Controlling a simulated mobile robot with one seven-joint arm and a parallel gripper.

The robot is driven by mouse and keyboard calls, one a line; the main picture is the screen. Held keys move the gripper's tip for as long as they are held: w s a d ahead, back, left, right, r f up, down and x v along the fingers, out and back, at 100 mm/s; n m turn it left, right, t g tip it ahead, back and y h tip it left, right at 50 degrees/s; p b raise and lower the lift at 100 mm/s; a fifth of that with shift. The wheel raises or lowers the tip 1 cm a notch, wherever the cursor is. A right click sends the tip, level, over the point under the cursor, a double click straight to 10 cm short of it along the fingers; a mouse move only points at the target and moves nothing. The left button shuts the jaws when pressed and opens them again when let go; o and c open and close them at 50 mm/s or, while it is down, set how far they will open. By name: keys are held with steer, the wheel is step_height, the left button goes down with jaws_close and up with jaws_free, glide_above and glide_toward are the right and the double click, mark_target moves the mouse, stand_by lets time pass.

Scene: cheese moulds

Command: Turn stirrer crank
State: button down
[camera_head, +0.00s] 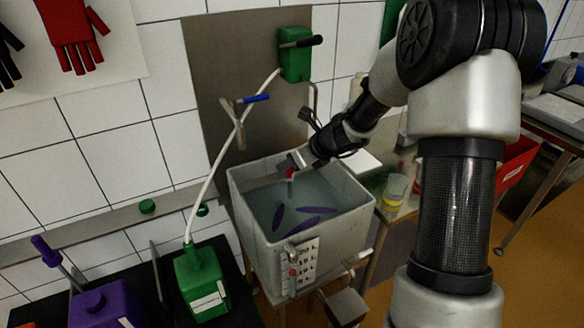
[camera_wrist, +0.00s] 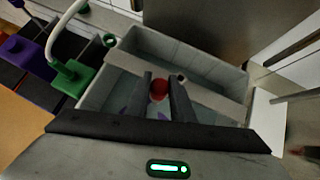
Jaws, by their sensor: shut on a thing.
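The grey vat (camera_head: 245,225) stands open on a stand, holding bluish liquid with several purple stirrer paddles (camera_head: 310,222) in it. A grey bar (camera_wrist: 212,101) crosses the vat's top in the wrist view. The stirrer crank's red knob (camera_head: 291,173) is above the vat; it also shows in the wrist view (camera_wrist: 159,90). My gripper (camera_head: 290,166) reaches in from the upper right, over the vat. In the wrist view my gripper's two dark fingers (camera_wrist: 162,80) stand on either side of the red knob, shut on it. The crank's arm is mostly hidden.
A green canister (camera_head: 203,285) with a white hose stands left of the vat, beside a purple container (camera_head: 105,308). A blue-handled tap (camera_head: 246,104) and a green wall box (camera_head: 295,62) are behind. A beaker (camera_head: 396,190) stands on the right-hand table.

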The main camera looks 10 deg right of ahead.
steer(key=a+m+h+b, duration=0.1)
steer(key=m+h, duration=0.1)
steer(key=w+a+m+t+h+b, duration=0.1)
steer(key=m+h+b, duration=0.1)
steer(key=m, duration=0.1)
steer(key=w+a+m+h+b, duration=0.1)
steer(key=a+m+h+b, duration=0.1)
steer(key=m, duration=0.1)
steer(key=shift+t, duration=0.4)
steer(key=m+h, duration=0.1)
steer(key=w+m+h, duration=0.1)
steer(key=m, duration=0.1)
steer(key=shift+w+a+r+m+g+h+p, duration=0.15)
steer(key=shift+w+a+m+g+h+p, duration=0.15)
steer(key=shift+w+a+m+h, duration=0.1)
steer(key=shift+w+a+m+g+h+p, duration=0.1)
steer(key=shift+w+m+g+h+p, duration=0.35)
steer(key=shift+m, duration=0.4)
steer(key=shift+w+m+g+h+p, duration=0.3)
steer(key=shift+m+h+p, duration=0.1)
steer(key=shift+m+h, duration=0.35)
steer(key=c, duration=1.5)
jaws_free()
steer(key=shift+c, duration=0.2)
steer(key=p+v, duration=0.1)
steer(key=v, duration=1.6)
